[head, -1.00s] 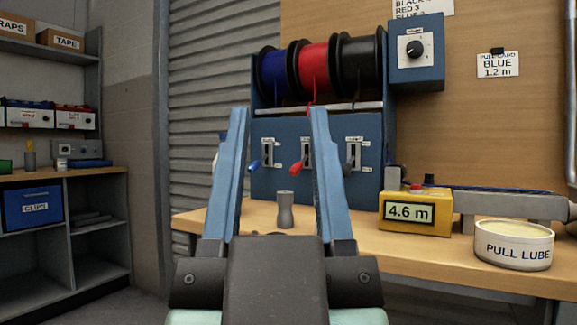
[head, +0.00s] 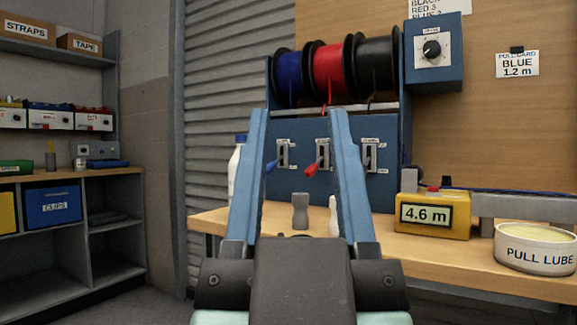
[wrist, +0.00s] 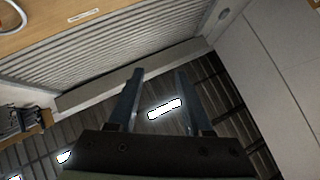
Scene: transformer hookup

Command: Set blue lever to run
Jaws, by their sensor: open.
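The blue lever (head: 271,167) sits on the blue spool stand (head: 345,190), at the left plate, below the blue spool. Its handle sticks out toward the lower left; the label is too small to read. The red lever (head: 311,170) is at the middle plate and the black lever (head: 371,162) at the right plate. My gripper (head: 298,113) is open and empty in front of the stand, its fingers pointing up on either side of the blue and red levers in the picture. The wrist view shows the gripper (wrist: 159,72) with nothing between its fingers.
The workbench (head: 455,253) holds a grey cylinder (head: 300,211), a yellow meter (head: 433,214) reading 4.6 m, and a pull lube tub (head: 537,248). A white bottle (head: 236,170) stands left of the stand. A blue dial box (head: 434,53) is at upper right. Shelves stand left.

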